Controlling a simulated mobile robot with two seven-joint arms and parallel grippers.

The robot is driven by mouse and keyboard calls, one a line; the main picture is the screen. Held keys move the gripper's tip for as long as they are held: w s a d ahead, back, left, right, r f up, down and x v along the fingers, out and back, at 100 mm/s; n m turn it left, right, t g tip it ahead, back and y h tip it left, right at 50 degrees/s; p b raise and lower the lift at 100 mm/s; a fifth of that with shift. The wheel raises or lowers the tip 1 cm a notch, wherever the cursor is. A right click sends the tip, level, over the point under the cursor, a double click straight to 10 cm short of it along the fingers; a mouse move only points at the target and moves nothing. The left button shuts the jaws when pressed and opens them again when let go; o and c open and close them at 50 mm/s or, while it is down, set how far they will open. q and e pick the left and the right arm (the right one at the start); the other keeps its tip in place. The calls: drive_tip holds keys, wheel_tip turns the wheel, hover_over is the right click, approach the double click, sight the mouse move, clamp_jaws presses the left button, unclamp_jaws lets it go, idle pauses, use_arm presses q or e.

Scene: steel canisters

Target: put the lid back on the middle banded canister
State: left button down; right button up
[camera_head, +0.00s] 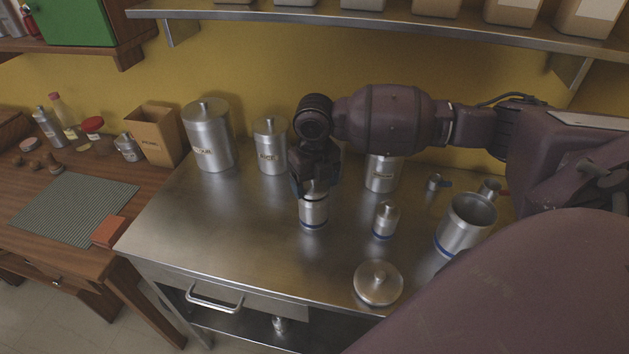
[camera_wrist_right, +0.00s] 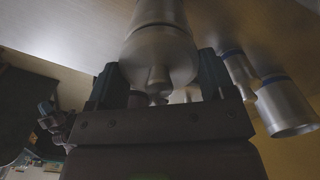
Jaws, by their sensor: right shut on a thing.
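The middle-sized banded canister (camera_head: 313,214) stands upright on the steel table, with a blue band near its base. My right gripper (camera_head: 314,190) is directly above it, pointing down. In the right wrist view the gripper (camera_wrist_right: 158,82) is shut on the knob of a round steel lid (camera_wrist_right: 160,52). The lid lies in line with the canister body (camera_wrist_right: 158,12); I cannot tell whether it is fully seated. A small banded canister (camera_head: 385,220) with a knobbed top stands to the right. A large banded canister (camera_head: 466,224) stands open further right. My left gripper is out of view.
A large loose lid (camera_head: 378,284) lies near the table's front edge. Unbanded canisters (camera_head: 207,135) (camera_head: 270,146) (camera_head: 381,173) stand along the back. Small cups (camera_head: 489,189) are at the back right. The left front of the steel table (camera_head: 220,235) is clear.

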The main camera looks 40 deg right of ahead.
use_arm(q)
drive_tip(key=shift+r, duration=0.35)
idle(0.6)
use_arm(e)
drive_tip(key=o, duration=0.9)
drive_tip(key=shift+c, duration=0.2)
use_arm(q)
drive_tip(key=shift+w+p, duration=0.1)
drive_tip(key=shift+p, duration=0.2)
use_arm(e)
drive_tip(key=shift+r+p, duration=1.25)
drive_tip(key=shift+r, duration=0.4)
drive_tip(key=shift+r+p, duration=1.75)
drive_tip(key=shift+r, duration=0.15)
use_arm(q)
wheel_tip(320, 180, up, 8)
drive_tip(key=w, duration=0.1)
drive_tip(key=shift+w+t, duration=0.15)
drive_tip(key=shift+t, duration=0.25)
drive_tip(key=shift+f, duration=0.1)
use_arm(e)
clamp_jaws()
